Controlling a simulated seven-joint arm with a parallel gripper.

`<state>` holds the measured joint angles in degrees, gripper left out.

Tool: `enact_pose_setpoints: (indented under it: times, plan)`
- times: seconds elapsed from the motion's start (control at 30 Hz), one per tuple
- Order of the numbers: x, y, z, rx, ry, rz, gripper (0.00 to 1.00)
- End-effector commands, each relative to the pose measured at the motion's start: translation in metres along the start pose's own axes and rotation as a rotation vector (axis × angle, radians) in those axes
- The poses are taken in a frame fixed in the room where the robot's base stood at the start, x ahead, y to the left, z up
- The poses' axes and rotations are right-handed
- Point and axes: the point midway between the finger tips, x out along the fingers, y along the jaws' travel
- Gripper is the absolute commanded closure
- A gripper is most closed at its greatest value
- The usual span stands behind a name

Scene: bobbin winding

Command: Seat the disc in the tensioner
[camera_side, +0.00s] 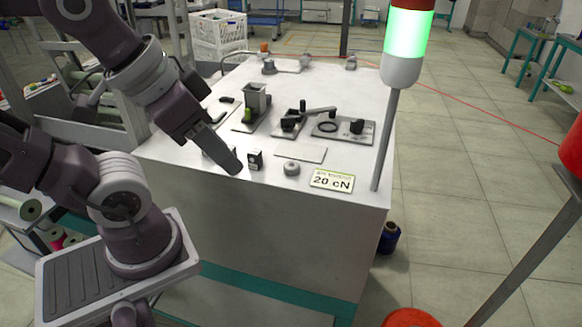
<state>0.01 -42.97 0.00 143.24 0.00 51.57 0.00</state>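My gripper (230,160) points down and right over the front left part of the white table. Its fingers look like one grey block from this side, so I cannot see whether they are apart or hold anything. A small grey round piece with a hole (291,168), perhaps the disc, lies near the table's front edge, right of my gripper and apart from it. Behind it stands a black device with a lever arm (305,115), perhaps the tensioner. A dark ring (327,127) lies on the grey plate beside it. I cannot tell whether a disc is seated there.
A small black block (255,159) stands just right of my gripper. A flat pale plate (301,153) and a "20 cN" card (332,181) lie nearby. A grey upright holder with a green piece (255,98) stands behind. A green-lit signal post (389,130) rises at the right corner.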

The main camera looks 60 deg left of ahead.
Motion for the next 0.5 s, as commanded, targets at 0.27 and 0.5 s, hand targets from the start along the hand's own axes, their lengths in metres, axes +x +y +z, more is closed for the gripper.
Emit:
enact_pose_setpoints:
  times: [0.27,0.5]
  plan:
    - [0.009,-0.007,-0.050,-0.274,-0.181,-0.030,0.58]
    - [0.056,-0.023,-0.113,-0.697,-0.430,-0.161,0.58]
